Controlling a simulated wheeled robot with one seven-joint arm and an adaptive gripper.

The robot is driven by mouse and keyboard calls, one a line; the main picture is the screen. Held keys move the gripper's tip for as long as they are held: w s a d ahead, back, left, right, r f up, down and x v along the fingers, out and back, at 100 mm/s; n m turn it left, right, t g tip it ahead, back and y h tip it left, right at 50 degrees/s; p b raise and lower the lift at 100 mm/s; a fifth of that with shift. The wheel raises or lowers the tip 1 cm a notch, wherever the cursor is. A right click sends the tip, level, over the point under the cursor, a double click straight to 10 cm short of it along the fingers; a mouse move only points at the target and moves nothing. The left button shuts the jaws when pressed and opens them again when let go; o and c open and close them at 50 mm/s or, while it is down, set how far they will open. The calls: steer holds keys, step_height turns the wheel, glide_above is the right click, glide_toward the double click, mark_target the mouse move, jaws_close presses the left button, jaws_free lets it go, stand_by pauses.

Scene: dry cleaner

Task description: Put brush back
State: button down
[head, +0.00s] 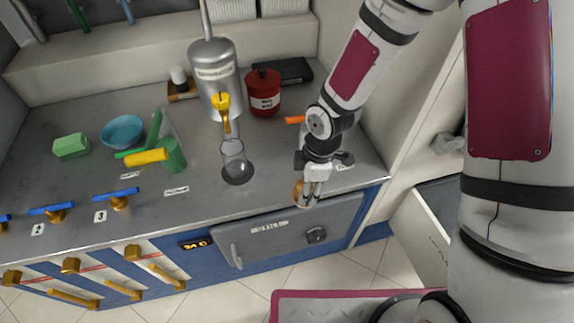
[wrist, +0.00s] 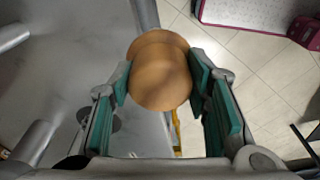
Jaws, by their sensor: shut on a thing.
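My gripper (head: 309,197) is at the front right edge of the grey counter (head: 262,196), in front of the arm. It is shut on a tan, rounded wooden thing, which looks like the brush (head: 299,192). In the wrist view the smooth wooden end of the brush (wrist: 160,75) sits between the two green finger pads. No bristles can be made out. The arm hides part of the counter, and a white label (head: 344,167) lies just right of the gripper.
A glass cylinder (head: 234,163) stands left of the gripper, below the yellow tap of a metal tank (head: 217,85). A red can (head: 264,95) stands behind. A green bottle (head: 173,155), blue bowl (head: 122,131) and green block (head: 71,146) are farther left. An orange piece (head: 294,120) shows beside my arm.

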steer(key=w+a, duration=0.1)
steer(key=w, duration=0.2)
steer(key=w+a, duration=0.2)
steer(key=w, duration=0.2)
steer(key=w+a+f, duration=0.1)
steer(key=w+a, duration=0.1)
steer(key=w, duration=0.1)
steer(key=shift+w, duration=0.25)
steer(key=shift+w+f+p, duration=0.1)
steer(key=shift+f+p, duration=0.4)
steer(key=shift+f, duration=1.3)
steer(key=shift+f, duration=0.1)
steer(key=c, duration=0.9)
jaws_free()
steer(key=shift+o, duration=0.2)
step_height(320, 180, up, 12)
steer(key=d+b, duration=0.1)
steer(key=shift+d, duration=0.15)
steer(key=shift+r, duration=0.2)
